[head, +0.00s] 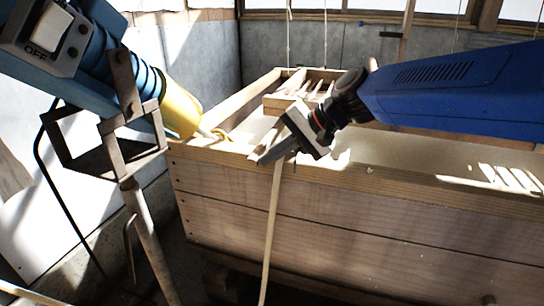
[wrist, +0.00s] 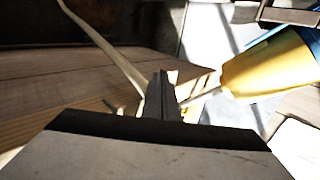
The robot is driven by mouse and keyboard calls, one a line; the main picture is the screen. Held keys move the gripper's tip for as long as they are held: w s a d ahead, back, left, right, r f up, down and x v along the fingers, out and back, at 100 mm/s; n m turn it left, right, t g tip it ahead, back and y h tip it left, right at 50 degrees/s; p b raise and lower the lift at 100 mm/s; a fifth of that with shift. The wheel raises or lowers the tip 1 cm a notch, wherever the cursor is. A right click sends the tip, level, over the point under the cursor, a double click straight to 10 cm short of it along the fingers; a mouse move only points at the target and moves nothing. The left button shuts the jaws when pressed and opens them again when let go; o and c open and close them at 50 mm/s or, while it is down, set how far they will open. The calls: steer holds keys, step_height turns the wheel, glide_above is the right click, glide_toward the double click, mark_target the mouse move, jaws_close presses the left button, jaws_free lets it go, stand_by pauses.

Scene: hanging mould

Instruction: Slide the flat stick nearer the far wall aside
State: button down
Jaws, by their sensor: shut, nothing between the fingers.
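My gripper (head: 264,157) is shut and empty, at the near rim of a wooden box-shaped mould (head: 300,205). In the wrist view its closed fingers (wrist: 161,93) point away over the box edge. Several flat sticks (head: 292,84) lie at the far end of the box, beyond my gripper; their separate outlines are small, and I cannot tell which is nearest the far wall. A long pale strip (head: 271,235) hangs down the box's front below my gripper. A pale strip also runs beside the fingers in the wrist view (wrist: 108,48); contact is unclear.
A blue tool (head: 98,60) with a yellow nozzle (head: 180,108) rests on a metal stand (head: 142,222) at the left, close to the box corner. The nozzle also shows in the wrist view (wrist: 262,68). Thin ropes (head: 325,35) hang near the grey far wall (head: 345,50).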

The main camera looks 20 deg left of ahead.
steer(key=a, duration=0.8)
steer(key=s+a, duration=0.1)
steer(key=a, duration=0.4)
